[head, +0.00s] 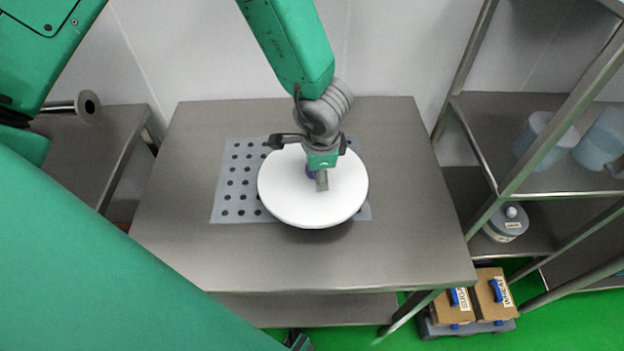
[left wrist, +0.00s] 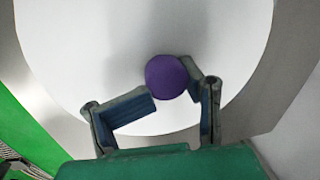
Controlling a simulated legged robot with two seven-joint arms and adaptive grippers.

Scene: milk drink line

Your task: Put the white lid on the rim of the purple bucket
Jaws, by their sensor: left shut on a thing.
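The white lid (head: 290,197) is a round disc over the middle of the steel table. It has a purple knob (left wrist: 167,77) at its centre. My left gripper (head: 319,172) comes down from above and is shut on this knob. In the left wrist view its two fingers (left wrist: 172,92) stand at either side of the knob, and the white disc fills most of the picture. The purple bucket does not show in either view. What is under the lid is hidden, so I cannot tell whether it rests on anything. My right gripper is not in view.
A grey perforated mat (head: 236,182) lies on the steel table (head: 185,240), partly under the lid. The table's front and sides are clear. A steel rack (head: 480,150) with clear containers stands close on the right. Boxes (head: 492,296) sit low at the right.

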